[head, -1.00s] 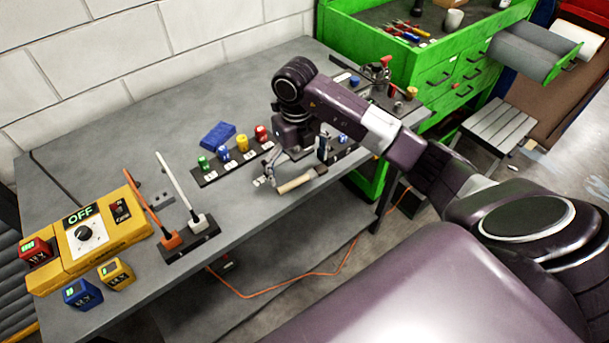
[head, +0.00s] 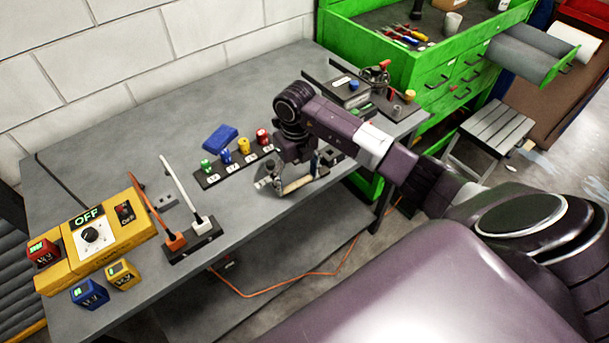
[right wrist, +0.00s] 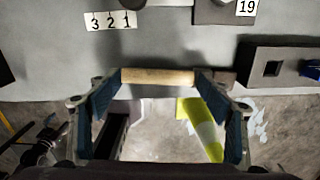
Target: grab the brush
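The brush (head: 294,185) has a pale wooden handle and lies near the front edge of the grey workbench (head: 120,140). My right gripper (head: 289,177) is low over it, pointing down. In the right wrist view the handle (right wrist: 158,76) runs crosswise between the two widely spaced fingers (right wrist: 157,84). The fingertips cover parts of the brush toward both ends, and a dark brown part shows past the right fingertip. The fingers are apart; I cannot tell whether they touch the brush. My left gripper is out of view.
A socket strip with coloured plugs (head: 225,163) stands just behind and left of the gripper. A blue block (head: 220,137) lies behind it. A green cabinet (head: 400,60) stands at back right.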

